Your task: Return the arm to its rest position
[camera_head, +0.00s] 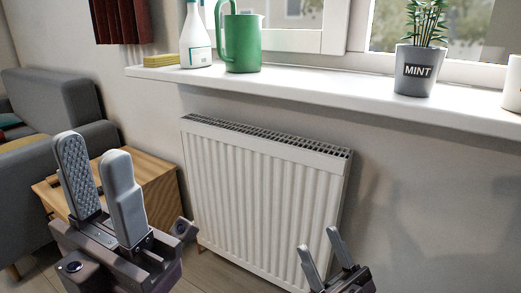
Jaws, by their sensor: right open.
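My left gripper (93,145) is at the lower left, in front of a wooden side table. Its two grey fingers point up and stand apart, with nothing between them. The ridged inner pad of one finger shows. My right gripper (319,240) is at the bottom, right of centre, in front of the radiator's lower right part. Its two thin fingers are apart and empty. Most of both arms is out of view.
A white radiator (262,190) hangs below the white windowsill (320,89). On the sill are a yellow sponge (160,60), a spray bottle (196,45), a green watering can (243,45), a MINT pot (417,72) and a white object (513,85). The wooden side table (150,185) and grey sofa (55,100) are left.

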